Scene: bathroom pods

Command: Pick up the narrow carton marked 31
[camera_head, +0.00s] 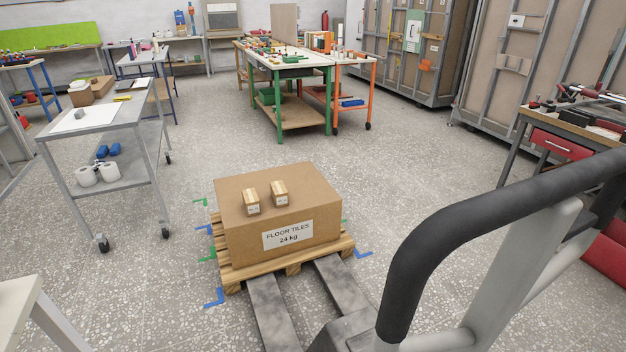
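Two small brown cartons stand apart on top of a large cardboard box (235,193). The left small carton (251,203) sits a little nearer to me than the right small carton (279,198). Each has a pale label on its front, too small to read, so I cannot tell which is marked 31. They look alike in width. The large box is labelled "FLOOR TILES 24 kg" and rests on a wooden pallet (236,272). My gripper is not in view.
A pallet truck's forks (272,310) run to the pallet; its dark handle (400,270) fills the right foreground. A grey trolley (100,118) stands left, a white table corner (15,300) at lower left. A red-drawer workbench (555,143) stands right. Floor behind the pallet is clear.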

